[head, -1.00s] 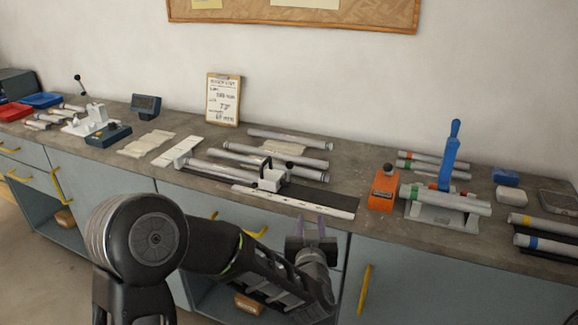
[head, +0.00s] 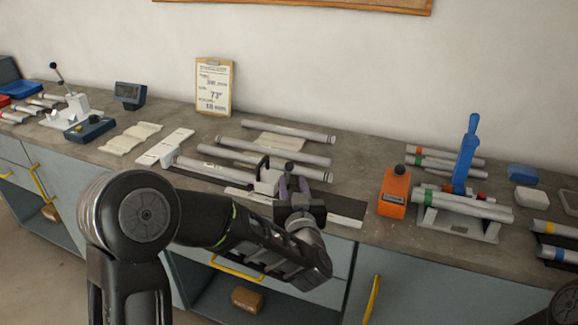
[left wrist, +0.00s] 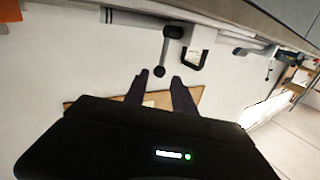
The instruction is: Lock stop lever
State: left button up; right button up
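The stop (head: 267,183) is a white block on the dark rail of the jig at mid-bench, with a black bracket. Its lever, with a black ball knob (head: 288,170), shows just behind my left gripper (head: 293,185). In the left wrist view the lever (left wrist: 165,51) extends from its pivot beside the block, its knob (left wrist: 159,71) near the gap between my left fingertips (left wrist: 160,77). The left fingers are apart and empty. I cannot tell whether they touch the knob. My right gripper is out of view.
Several grey tubes (head: 268,149) lie behind the stop. A white end plate (head: 165,147) is to its left. An orange block (head: 395,192) and a blue-handled press (head: 467,155) stand to the right. A clipboard (head: 214,85) leans on the wall.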

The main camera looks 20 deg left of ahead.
aim_at(290, 171)
pick_arm(q)
jog(key=shift+w+a+r+p, duration=0.2)
jog(key=shift+w+a+p, duration=0.05)
jog(key=shift+w+p, duration=0.15)
jog(key=p+x, duration=0.1)
jog(key=x, duration=0.5)
jog(key=shift+w+f+p, duration=0.1)
jog(key=shift+f+p, duration=0.05)
jog(key=shift+p, duration=0.2)
grip_shut()
dwell(0.8)
